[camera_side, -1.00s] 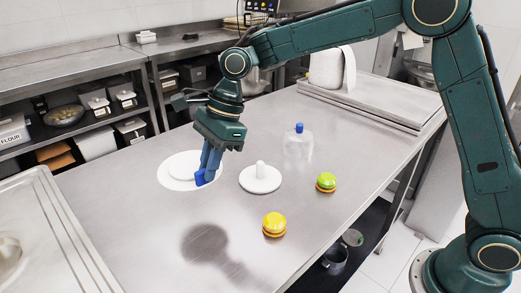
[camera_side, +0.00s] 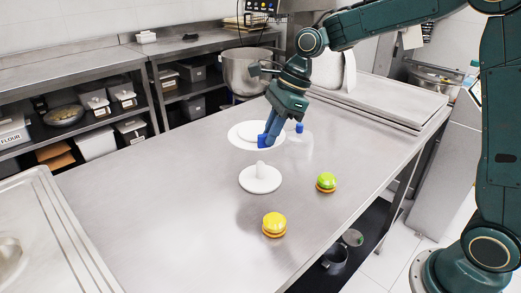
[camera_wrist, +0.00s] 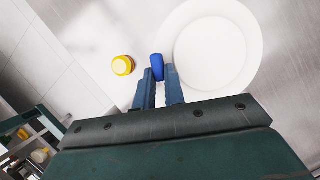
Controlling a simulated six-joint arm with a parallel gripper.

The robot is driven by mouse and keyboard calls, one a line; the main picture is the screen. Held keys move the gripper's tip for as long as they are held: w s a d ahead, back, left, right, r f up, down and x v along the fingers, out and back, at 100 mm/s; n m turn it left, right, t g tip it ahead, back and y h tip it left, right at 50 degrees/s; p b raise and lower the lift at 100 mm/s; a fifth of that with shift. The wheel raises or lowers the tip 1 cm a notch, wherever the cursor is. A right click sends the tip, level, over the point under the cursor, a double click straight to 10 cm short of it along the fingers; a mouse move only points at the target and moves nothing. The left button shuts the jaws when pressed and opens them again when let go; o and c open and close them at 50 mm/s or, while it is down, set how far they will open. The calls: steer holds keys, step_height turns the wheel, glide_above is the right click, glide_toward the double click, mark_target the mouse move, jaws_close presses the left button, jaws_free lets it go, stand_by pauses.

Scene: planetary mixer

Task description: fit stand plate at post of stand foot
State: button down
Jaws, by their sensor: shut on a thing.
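The stand plate (camera_side: 240,136), a flat white disc with a raised inner round, is held roughly level at its right rim by my gripper (camera_side: 264,142). It is clear of the table. In the wrist view the plate (camera_wrist: 251,45) reaches out to the right of my gripper (camera_wrist: 158,80), with a blue piece at the fingertips. The white stand foot (camera_side: 260,182) stands on the table with its short post (camera_side: 261,169) upright. In the side view the plate appears just above the post, with a gap between them. The wrist view does not show the foot.
A clear dome with a blue knob (camera_side: 299,128) stands right of the plate, partly behind my gripper. A yellow burger-like item (camera_side: 274,224) and a green-topped one (camera_side: 326,182) lie nearer. A metal bowl (camera_side: 248,73) is behind.

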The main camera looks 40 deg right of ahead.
mark_target(276, 145)
steer(key=shift+s+d, duration=0.15)
steer(key=shift+d, duration=0.3)
steer(key=shift+f, duration=0.1)
steer(key=shift+f, duration=2.35)
steer(key=shift+f, duration=1.8)
stand_by(0.4)
steer(key=c, duration=1.4)
jaws_free()
steer(key=v, duration=1.4)
steer(key=shift+a, duration=0.1)
